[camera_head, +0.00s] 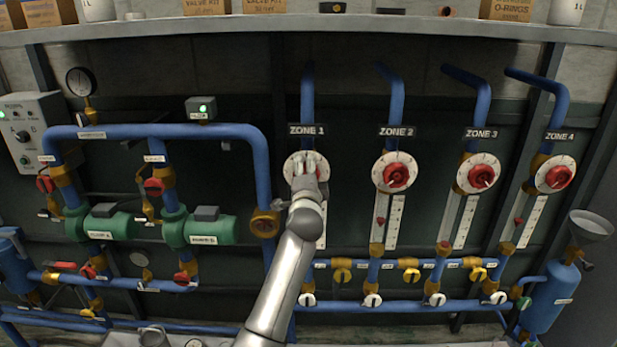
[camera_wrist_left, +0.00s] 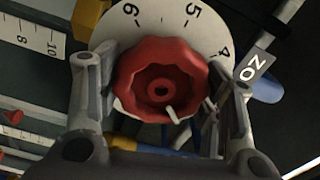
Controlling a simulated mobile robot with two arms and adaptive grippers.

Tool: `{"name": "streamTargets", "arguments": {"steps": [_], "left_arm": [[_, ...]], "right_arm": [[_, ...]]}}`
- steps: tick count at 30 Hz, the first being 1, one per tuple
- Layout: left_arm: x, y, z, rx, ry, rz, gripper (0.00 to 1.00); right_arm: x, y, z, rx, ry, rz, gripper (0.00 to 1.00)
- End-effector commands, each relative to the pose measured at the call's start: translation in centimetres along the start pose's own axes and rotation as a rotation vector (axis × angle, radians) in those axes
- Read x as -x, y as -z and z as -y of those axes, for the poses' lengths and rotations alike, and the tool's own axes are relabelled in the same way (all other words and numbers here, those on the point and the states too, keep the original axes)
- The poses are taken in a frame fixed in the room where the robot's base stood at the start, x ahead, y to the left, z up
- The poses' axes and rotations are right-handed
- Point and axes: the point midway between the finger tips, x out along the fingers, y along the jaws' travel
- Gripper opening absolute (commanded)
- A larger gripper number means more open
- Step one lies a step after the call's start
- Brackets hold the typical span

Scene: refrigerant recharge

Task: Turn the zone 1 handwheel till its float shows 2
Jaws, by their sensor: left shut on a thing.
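The zone 1 handwheel is a red lobed knob (camera_wrist_left: 150,63) on a white numbered dial (camera_wrist_left: 213,38); 6, 5 and 4 show along its upper edge in the left wrist view. A pale pointer (camera_wrist_left: 173,116) sits on the knob. My left gripper (camera_wrist_left: 160,88) is shut on the knob, one finger on each side. My right gripper is not in view.
The zone 2 (camera_head: 396,175), zone 3 (camera_head: 482,177) and zone 4 (camera_head: 558,177) handwheels stand to the right. Yellow valves (camera_head: 411,274) and blue pipes (camera_head: 400,305) run below. Green pumps (camera_head: 210,230) are at left. A shelf (camera_head: 420,27) crosses above.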

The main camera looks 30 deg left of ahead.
Motion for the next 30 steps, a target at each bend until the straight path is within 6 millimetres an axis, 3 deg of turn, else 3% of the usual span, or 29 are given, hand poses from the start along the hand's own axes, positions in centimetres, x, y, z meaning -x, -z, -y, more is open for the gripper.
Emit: {"name": "streamTargets", "arguments": {"steps": [15,30], "left_arm": [[0.0,-0.1,-0.2,0.388,-0.004,0.002,0.37],[0.0,-0.1,-0.1,0.490,-0.006,0.004,0.37]], "right_arm": [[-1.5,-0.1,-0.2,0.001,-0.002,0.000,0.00],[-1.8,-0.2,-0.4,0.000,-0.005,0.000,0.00]]}}
